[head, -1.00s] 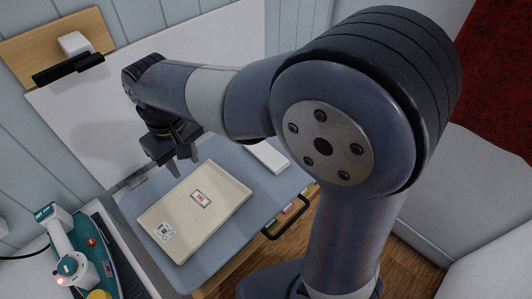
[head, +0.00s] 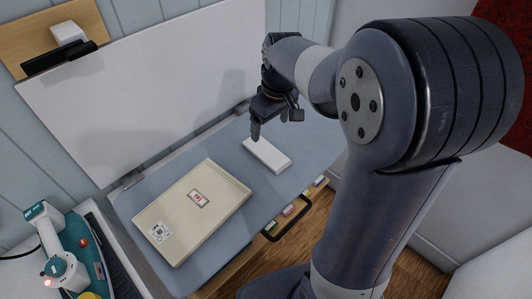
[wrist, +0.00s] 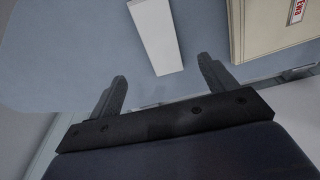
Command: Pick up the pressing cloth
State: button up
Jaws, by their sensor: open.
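The pressing cloth appears to be the flat white rectangle (head: 267,155) lying on the blue-grey board, right of the beige box. In the wrist view the cloth (wrist: 155,35) lies ahead of and between the finger lines, its near end close to the fingertips in the picture. My gripper (head: 270,138) is open and empty, above the far end of the cloth and apart from it. Both fingers also show in the wrist view (wrist: 161,75). Part of the cloth's far end may be hidden behind my fingers in the head view.
A beige box (head: 190,225) with a red-marked label lies left of the cloth. A white upright panel (head: 150,85) stands behind the board (head: 215,148). A black bar handle (head: 290,226) sticks out at the front edge. A teal-and-white device (head: 62,262) stands at lower left.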

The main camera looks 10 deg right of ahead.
aim_at(266, 151)
jog(key=f, duration=0.6)
jog(key=w+f, duration=0.1)
jog(key=f, duration=0.3)
jog(key=shift+a+f, duration=0.1)
jog(key=shift+a, duration=0.25)
jog(key=shift+c, duration=0.2)
jog(key=c, duration=1)
